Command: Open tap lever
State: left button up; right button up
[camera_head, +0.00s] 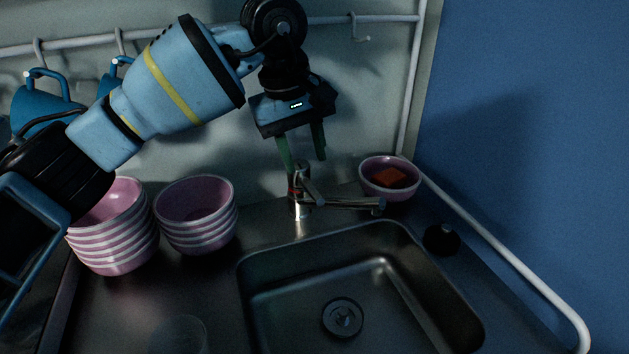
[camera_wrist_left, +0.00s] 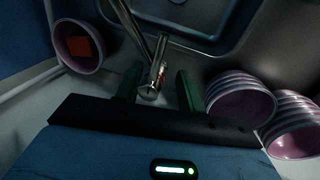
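The metal tap (camera_head: 298,206) stands behind the sink, with its spout pointing right over the basin. Its lever (camera_head: 308,183) is on top of the body. My left gripper (camera_head: 303,162) is above the tap, fingers pointing down, open, with the green fingertips near the top of the tap. In the left wrist view the tap (camera_wrist_left: 153,86) shows between the two open green fingers of my left gripper (camera_wrist_left: 157,88), with gaps on both sides. I cannot tell whether a finger touches the lever. My right gripper is not in view.
The sink basin (camera_head: 262,281) lies in front of the tap. Stacked pink bowls (camera_head: 197,240) stand to the left. A pink bowl (camera_head: 375,190) with an orange sponge (camera_head: 391,176) stands at the back right. A black round object (camera_head: 441,239) sits right of the basin. Blue mugs (camera_head: 45,98) hang on a rail.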

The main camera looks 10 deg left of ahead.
aim_at(313, 190)
pick_arm(q)
jog(key=shift+w+d+f, duration=0.15)
jog(key=shift+d+f, duration=0.05)
jog(key=shift+f, duration=1.05)
jog(key=shift+w+d+f, duration=0.2)
jog(key=shift+f, duration=1.05)
jog(key=shift+w+d+f, duration=0.15)
jog(key=shift+d+f, duration=0.05)
jog(key=shift+f, duration=1.05)
grip_shut()
